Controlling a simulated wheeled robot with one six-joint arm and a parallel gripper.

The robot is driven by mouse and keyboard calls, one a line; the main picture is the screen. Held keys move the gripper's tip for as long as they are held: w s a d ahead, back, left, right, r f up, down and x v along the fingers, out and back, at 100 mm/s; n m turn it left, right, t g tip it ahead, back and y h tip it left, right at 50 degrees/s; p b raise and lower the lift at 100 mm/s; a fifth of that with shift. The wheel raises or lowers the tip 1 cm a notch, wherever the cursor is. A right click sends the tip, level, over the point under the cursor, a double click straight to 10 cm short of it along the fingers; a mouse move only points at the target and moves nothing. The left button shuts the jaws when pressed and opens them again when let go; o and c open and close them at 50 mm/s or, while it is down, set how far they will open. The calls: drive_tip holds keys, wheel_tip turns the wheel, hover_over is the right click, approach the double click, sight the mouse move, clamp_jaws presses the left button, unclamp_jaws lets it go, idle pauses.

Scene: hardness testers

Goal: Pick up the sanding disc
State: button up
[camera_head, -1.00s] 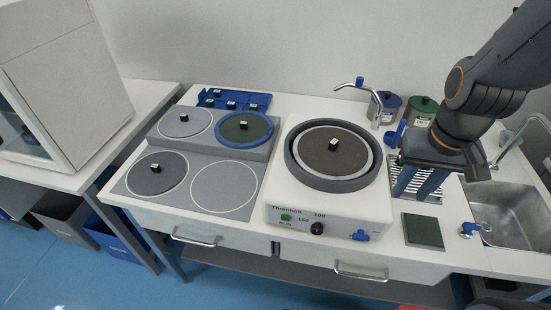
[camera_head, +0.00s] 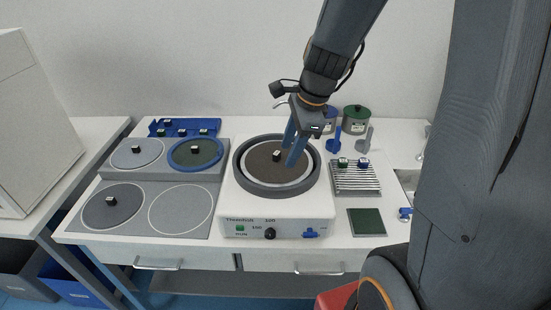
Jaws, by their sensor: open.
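A dark brown sanding disc (camera_head: 264,165) with a small black-and-white handle block (camera_head: 277,155) lies in the round bowl of the white grinding machine (camera_head: 262,212). My gripper (camera_head: 291,158) is open and points down over the right part of this disc. Its blue fingers show to the right of the handle block, with no hold on it visible. More discs sit on the grey rack at left: a light grey one (camera_head: 150,150), a green one in a blue ring (camera_head: 190,158) and a dark grey one (camera_head: 100,212). Each carries a small block.
The rack's front-right round place (camera_head: 181,210) is bare. A blue tray (camera_head: 158,130) with small blocks stands behind the rack. A slatted drain (camera_head: 355,184), a green pad (camera_head: 367,222) and pots (camera_head: 355,118) are at right. My arm covers the right side.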

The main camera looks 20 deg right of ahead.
sight(277, 153)
drive_tip(key=w+d+r+m, duration=0.1)
drive_tip(key=w+r+m, duration=0.1)
drive_tip(key=w+m, duration=0.45)
drive_tip(key=shift+m+t+y, duration=0.5)
drive_tip(key=shift+m, duration=0.25)
drive_tip(key=shift+w+a+f+p, duration=0.1)
drive_tip(key=shift+a+f+p, duration=0.15)
drive_tip(key=shift+f, duration=0.95)
drive_tip(key=shift+a+f+p, duration=0.15)
drive_tip(key=shift+a+f, duration=0.2)
drive_tip(key=shift+f, duration=0.85)
drive_tip(key=shift+w+a+f+p, duration=0.1)
drive_tip(key=shift+a+f+p, duration=0.15)
drive_tip(key=shift+f, duration=0.95)
clamp_jaws()
